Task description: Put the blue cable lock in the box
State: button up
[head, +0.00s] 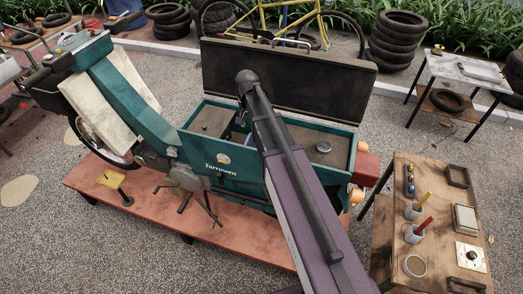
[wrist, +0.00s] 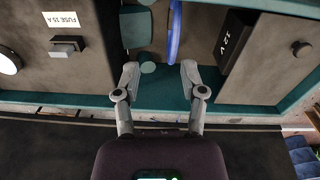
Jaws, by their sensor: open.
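The blue cable lock (wrist: 174,32) shows in the wrist view as a curved blue strip, ahead of my gripper and partly cut off by the top edge. A small blue bit of it (head: 248,139) shows in the head view beside my arm, within the outline of the teal box (head: 196,150) on the scooter. The box is open at the top. My gripper (wrist: 159,73) is open and empty, with its fingers short of the lock and apart from it. My arm hides the middle of the box in the head view.
A dark raised lid (head: 310,85) stands behind the box. The wrist view shows a black 12 V block (wrist: 235,42) right of the lock and a fuse label (wrist: 61,18) at left. A wooden table (head: 440,215) with cups and small items stands at right.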

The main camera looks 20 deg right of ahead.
jog(key=s+d+n, duration=0.1)
jog(key=s+n, duration=0.4)
jog(key=s, duration=1.4)
jog(key=shift+s+n, duration=0.25)
jog(key=shift+n, duration=0.05)
